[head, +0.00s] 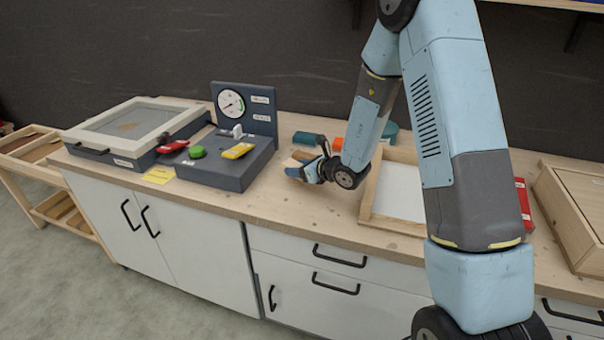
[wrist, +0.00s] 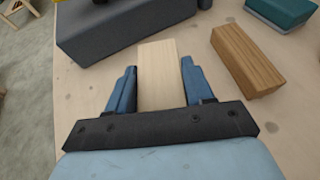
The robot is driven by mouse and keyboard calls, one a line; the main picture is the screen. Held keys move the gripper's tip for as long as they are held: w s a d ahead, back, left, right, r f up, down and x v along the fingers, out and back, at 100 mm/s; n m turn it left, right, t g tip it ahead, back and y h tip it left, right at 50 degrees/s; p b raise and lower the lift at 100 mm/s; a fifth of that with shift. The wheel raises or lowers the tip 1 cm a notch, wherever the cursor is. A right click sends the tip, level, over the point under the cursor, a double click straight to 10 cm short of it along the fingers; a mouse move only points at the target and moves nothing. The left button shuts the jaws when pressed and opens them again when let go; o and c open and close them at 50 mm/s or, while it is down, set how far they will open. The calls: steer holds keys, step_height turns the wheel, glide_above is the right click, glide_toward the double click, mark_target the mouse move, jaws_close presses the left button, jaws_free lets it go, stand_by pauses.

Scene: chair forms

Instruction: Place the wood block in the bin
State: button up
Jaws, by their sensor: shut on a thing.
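A pale wood block (wrist: 160,75) sits lengthwise between the two blue fingers of my gripper (wrist: 158,68) in the wrist view, with its far end beyond the fingertips. The fingers are shut on its sides. In the head view my gripper (head: 304,172) is low over the counter, just right of the dark control panel, and mostly hides the block. A darker brown wood block (wrist: 245,60) lies apart to the right in the wrist view. A shallow wooden tray (head: 366,196) with a white floor is right of my gripper; I cannot tell if it is the bin.
The control panel (head: 232,165) with a gauge and coloured switches stands left of my gripper. A framed box (head: 105,150) is at the far left. An orange thing (head: 337,144) lies behind my gripper. A wooden box (head: 577,205) stands far right. The counter's front strip is clear.

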mark_target(300, 182)
steer(key=shift+w+d+f, duration=0.2)
steer(key=shift+w+f, duration=0.1)
steer(key=shift+f, duration=0.05)
step_height(300, 182, down, 2)
steer(key=shift+a, duration=0.1)
steer(key=shift+w+f, duration=0.1)
steer(key=shift+f, duration=0.45)
steer(key=shift+d, duration=0.2)
steer(key=o, duration=1)
steer(key=shift+o, duration=0.2)
steer(key=v, duration=1.2)
steer(key=shift+a+r, duration=0.1)
